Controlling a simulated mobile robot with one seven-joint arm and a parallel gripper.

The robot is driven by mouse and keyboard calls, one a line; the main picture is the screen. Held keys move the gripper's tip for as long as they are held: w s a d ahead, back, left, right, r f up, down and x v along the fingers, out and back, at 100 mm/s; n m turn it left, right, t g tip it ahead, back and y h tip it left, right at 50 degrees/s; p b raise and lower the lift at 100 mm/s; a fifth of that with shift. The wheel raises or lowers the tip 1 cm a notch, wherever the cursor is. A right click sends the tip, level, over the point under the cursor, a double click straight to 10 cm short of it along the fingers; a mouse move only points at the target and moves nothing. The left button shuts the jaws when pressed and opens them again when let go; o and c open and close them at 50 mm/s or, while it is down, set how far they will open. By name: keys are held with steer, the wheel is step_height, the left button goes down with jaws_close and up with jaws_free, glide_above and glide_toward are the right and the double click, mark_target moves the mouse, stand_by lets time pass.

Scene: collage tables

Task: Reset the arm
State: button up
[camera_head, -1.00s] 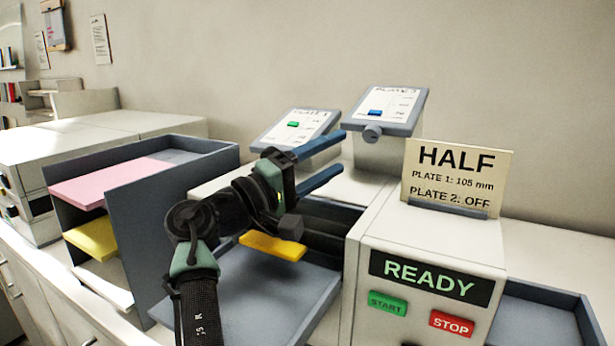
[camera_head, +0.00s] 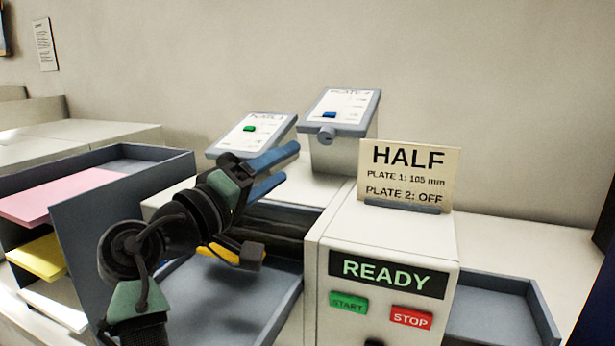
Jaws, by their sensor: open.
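My gripper (camera_head: 281,170) has two blue fingers that point up and to the right. They are apart, with nothing between them. It is in front of the plate 1 panel (camera_head: 240,134) and above the machine's feed opening. My arm comes in from the lower left, over the grey infeed tray (camera_head: 225,310).
The white machine (camera_head: 390,235) has a READY display (camera_head: 388,277), a green START button (camera_head: 347,303) and a red STOP button (camera_head: 411,317). A HALF sign (camera_head: 408,170) stands on it. A paper rack (camera_head: 120,215) is left, an empty grey tray (camera_head: 495,310) right. The plate 2 panel (camera_head: 338,108) is behind.

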steer(key=s+d+r+m+t+y+p, duration=0.1)
steer(key=s+d+r+t+y, duration=0.1)
steer(key=s+r, duration=0.5)
steer(key=s+d+r+m+t+y+p, duration=0.1)
steer(key=s+d+r+m+t+y, duration=0.1)
steer(key=s+r+t+y, duration=0.3)
steer(key=s+d+r+m+t+y+p, duration=0.1)
steer(key=s+d+r+m+t+y, duration=0.1)
steer(key=s+r, duration=0.6)
steer(key=s+d+t+y, duration=0.1)
steer(key=s+t, duration=0.1)
steer(key=s, duration=0.2)
steer(key=shift+r+y, duration=0.3)
